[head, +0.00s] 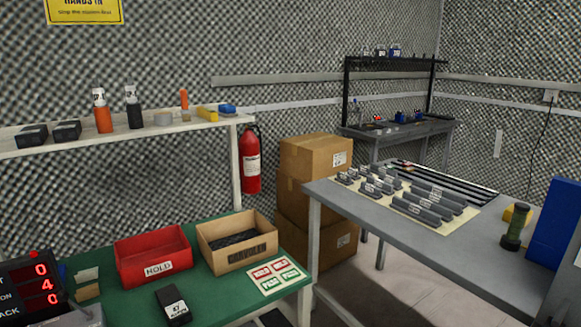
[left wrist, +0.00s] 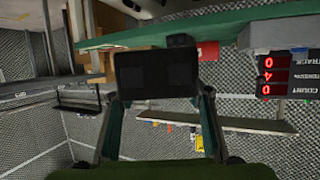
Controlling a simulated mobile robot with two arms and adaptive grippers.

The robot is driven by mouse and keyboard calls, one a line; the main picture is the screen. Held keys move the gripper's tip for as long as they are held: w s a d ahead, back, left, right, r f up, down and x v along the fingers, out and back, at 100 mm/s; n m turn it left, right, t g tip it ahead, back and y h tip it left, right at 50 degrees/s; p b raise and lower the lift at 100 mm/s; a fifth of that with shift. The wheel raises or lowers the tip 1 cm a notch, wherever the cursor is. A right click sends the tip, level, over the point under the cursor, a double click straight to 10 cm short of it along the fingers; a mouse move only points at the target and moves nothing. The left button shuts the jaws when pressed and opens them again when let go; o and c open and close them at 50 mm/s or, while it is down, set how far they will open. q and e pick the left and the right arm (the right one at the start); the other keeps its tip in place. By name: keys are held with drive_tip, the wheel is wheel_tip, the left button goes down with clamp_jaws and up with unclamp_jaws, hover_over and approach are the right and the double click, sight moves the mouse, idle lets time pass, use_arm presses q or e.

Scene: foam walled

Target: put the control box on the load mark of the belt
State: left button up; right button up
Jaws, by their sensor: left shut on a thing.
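A dark, flat-faced box, which I take to be the control box (left wrist: 150,72), is held between the two fingers of my left gripper (left wrist: 156,92) in the left wrist view. Its face is plain and dark here. The fingers come up on either side of it, and the box appears clear of the green table, whose edge (left wrist: 130,38) shows beyond it. That view is upside down. I cannot make out my left gripper or the held box in the head view. My right gripper shows in neither view. I cannot identify the belt or its load mark.
The green table (head: 215,292) carries a red HOLD bin (head: 152,256), a cardboard box (head: 237,243), a label card (head: 276,276), a black labelled device (head: 173,306) and a counter display (head: 32,285). A grey table (head: 470,240) with metal parts stands right.

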use_arm(q)
drive_tip(key=s+d+r+n+g+y+p, duration=0.1)
drive_tip(key=r+n+y+p, duration=0.3)
drive_tip(key=r, duration=0.7)
drive_tip(key=s+r+n+g+y+p, duration=0.3)
drive_tip(key=s+r+p, duration=0.1)
drive_tip(key=r, duration=0.7)
drive_tip(key=shift+d+r+n+g+y+p, duration=0.2)
drive_tip(key=shift+d+n+g+y+p, duration=0.1)
drive_tip(key=shift+d+n+y+p, duration=0.15)
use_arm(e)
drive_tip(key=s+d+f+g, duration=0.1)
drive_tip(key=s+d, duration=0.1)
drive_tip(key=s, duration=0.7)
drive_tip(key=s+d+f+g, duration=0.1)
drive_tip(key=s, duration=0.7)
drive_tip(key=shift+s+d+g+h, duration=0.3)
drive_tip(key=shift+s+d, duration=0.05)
